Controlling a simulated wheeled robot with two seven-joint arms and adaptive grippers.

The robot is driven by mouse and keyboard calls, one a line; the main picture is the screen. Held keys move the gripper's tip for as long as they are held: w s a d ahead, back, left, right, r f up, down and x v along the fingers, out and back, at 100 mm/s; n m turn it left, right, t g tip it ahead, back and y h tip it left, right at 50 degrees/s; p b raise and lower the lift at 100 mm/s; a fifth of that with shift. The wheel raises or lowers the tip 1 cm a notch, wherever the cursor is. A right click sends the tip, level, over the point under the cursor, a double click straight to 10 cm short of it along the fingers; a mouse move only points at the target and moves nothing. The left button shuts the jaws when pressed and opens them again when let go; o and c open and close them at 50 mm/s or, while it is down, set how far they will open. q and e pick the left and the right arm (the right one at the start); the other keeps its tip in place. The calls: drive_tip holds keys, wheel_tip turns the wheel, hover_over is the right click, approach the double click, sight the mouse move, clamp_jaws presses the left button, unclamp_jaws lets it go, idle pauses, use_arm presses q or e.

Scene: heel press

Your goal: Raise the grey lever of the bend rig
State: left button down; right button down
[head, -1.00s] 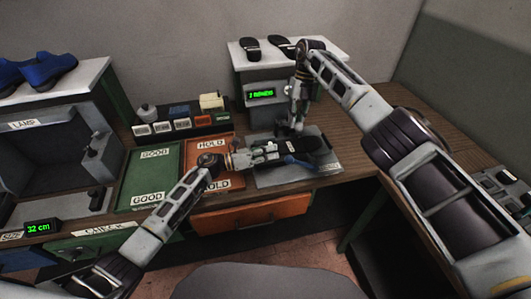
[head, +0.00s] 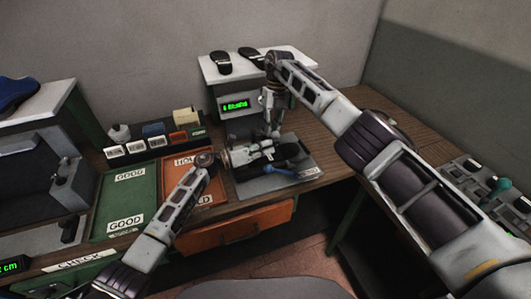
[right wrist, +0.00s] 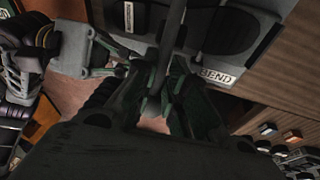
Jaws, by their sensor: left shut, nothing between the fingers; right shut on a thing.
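The bend rig's grey base plate (head: 300,180) lies on the bench, with a label reading BEND (right wrist: 218,78) in the right wrist view. The grey lever (right wrist: 174,40) shows there as a bar running down between the fingers. My right gripper (right wrist: 157,103) is shut on it; in the head view this gripper (head: 272,134) points down above the plate. My left gripper (head: 270,152) is shut and empty, low over the plate, and partly hides a dark sole there. A blue part (head: 284,169) shows just below it. The head view does not show the lever clearly.
A white-topped stand (head: 300,68) with dark soles and a green display (head: 235,104) is behind the rig. Orange (head: 180,177) and green (head: 125,195) trays lie left. A small rack (head: 150,145) stands behind them. My right arm crosses the right side.

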use_arm(q)
drive_tip(key=shift+w+r, duration=0.1)
drive_tip(key=shift+r, duration=0.05)
use_arm(e)
drive_tip(key=shift+r, duration=0.1)
use_arm(q)
drive_tip(key=shift+w+a+r, duration=0.1)
drive_tip(key=shift+w+r, duration=0.2)
drive_tip(key=shift+r, duration=0.3)
drive_tip(key=shift+w+a+r, duration=0.1)
drive_tip(key=shift+w+r, duration=0.2)
drive_tip(key=shift+r, duration=0.25)
use_arm(e)
drive_tip(key=shift+s, duration=0.15)
drive_tip(key=c, duration=1.5)
unclamp_jaws()
drive_tip(key=shift+f, duration=0.2)
drive_tip(key=shift+o, duration=0.2)
drive_tip(key=shift+s+d+r, duration=0.1)
drive_tip(key=shift+s+d, duration=0.1)
drive_tip(key=shift+s, duration=0.1)
use_arm(q)
drive_tip(key=shift+s+d+r, duration=0.15)
drive_tip(key=shift+s, duration=0.1)
use_arm(e)
drive_tip(key=shift+w, duration=0.1)
use_arm(q)
drive_tip(key=shift+w, duration=0.1)
use_arm(e)
drive_tip(key=shift+w, duration=0.15)
